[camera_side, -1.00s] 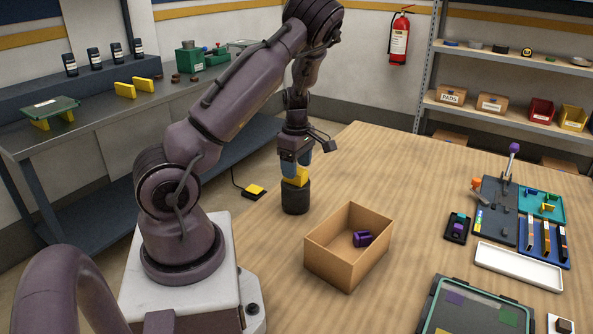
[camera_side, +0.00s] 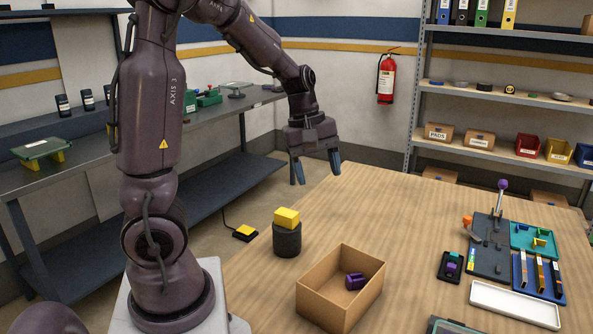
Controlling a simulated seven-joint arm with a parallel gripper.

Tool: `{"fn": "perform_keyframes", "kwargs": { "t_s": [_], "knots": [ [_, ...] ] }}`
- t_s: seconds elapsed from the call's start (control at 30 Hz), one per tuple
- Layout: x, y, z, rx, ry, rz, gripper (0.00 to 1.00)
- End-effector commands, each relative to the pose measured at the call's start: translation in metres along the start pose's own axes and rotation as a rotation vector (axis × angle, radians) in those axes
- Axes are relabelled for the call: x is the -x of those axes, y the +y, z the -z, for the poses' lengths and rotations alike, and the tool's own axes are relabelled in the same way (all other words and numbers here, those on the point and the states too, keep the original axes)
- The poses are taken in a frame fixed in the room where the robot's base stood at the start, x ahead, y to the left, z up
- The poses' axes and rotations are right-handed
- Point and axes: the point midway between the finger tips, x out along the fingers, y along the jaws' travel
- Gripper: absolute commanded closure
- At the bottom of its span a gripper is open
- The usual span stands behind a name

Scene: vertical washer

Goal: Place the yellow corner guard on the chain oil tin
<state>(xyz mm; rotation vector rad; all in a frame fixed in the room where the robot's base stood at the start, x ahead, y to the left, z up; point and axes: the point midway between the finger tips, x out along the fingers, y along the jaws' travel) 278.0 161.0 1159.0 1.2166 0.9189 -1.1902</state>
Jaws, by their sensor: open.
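The yellow corner guard (camera_side: 287,217) rests on top of the dark round chain oil tin (camera_side: 287,241), which stands upright at the left edge of the wooden table. The guard looks level and lies within the tin's top. My gripper (camera_side: 318,174) is open and empty, with blue fingertips pointing down. It is above and to the right of the tin, clear of both things.
A cardboard box (camera_side: 323,302) with a purple part (camera_side: 355,281) inside stands in front of the tin. A grey fixture (camera_side: 492,247), a teal tray (camera_side: 533,241), a blue tray (camera_side: 540,278) and a white tray (camera_side: 515,304) lie at the right. The table's middle is clear.

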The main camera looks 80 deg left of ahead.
Motion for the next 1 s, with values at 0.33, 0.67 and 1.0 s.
{"fn": "perform_keyframes", "kwargs": {
  "t_s": [0.33, 0.67, 1.0],
  "knots": [
    [0.052, -0.03, -0.145, -1.113, 0.173, -0.123, 0.37],
    [0.061, -0.057, -0.177, -1.532, 0.375, -0.097, 0.37],
    [0.061, -0.057, -0.177, -1.533, 0.376, -0.096, 0.37]
  ]
}}
